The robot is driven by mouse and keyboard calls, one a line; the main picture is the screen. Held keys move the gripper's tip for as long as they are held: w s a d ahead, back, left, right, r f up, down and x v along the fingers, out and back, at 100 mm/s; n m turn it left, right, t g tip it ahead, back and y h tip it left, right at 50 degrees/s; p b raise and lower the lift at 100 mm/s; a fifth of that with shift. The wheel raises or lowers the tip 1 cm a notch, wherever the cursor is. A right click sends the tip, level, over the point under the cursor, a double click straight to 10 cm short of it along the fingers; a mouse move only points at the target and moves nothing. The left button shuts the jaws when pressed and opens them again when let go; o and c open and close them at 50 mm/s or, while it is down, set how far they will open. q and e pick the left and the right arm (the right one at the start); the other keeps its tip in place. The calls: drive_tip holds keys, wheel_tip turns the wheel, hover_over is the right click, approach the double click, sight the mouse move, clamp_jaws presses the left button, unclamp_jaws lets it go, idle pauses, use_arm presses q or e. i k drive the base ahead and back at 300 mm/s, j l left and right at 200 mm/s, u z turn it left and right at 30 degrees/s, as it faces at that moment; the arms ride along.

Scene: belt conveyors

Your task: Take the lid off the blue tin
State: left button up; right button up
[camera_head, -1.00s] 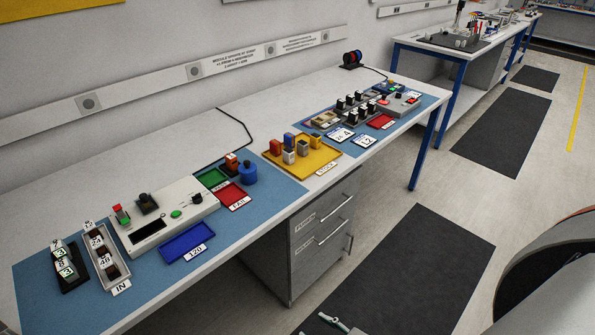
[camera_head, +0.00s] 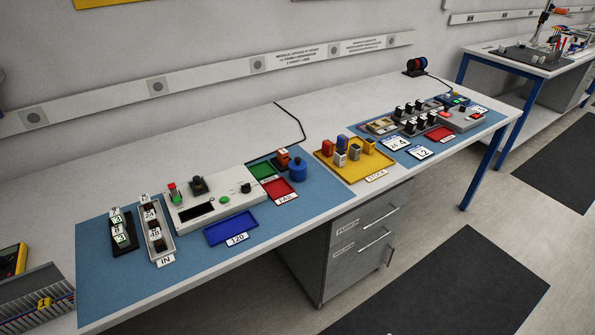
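The blue tin (camera_head: 298,171) is a small round blue container with a knob-like lid on top. It stands upright on the blue mat, right behind the red FAIL tray and to the right of the green tray. The lid appears to sit on the tin. Neither of my grippers shows in the current head view, so whether they are open or shut is not visible.
Close to the tin are the red FAIL tray (camera_head: 279,188), the green tray (camera_head: 262,170) and a small orange-topped block (camera_head: 283,157). The yellow STOCK tray (camera_head: 355,171) stands to the right, the grey control box (camera_head: 218,200) to the left. Bare white bench lies behind.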

sight(298, 165)
drive_tip(key=i+l, duration=0.1)
drive_tip(key=l, duration=0.25)
drive_tip(key=i+l, duration=0.15)
drive_tip(key=l, duration=0.15)
drive_tip(key=i+l+u, duration=0.1)
drive_tip(key=l, duration=0.25)
drive_tip(key=i+l, duration=0.1)
drive_tip(key=l, duration=0.25)
drive_tip(key=i+l, duration=0.15)
drive_tip(key=l, duration=0.2)
drive_tip(key=u, duration=0.05)
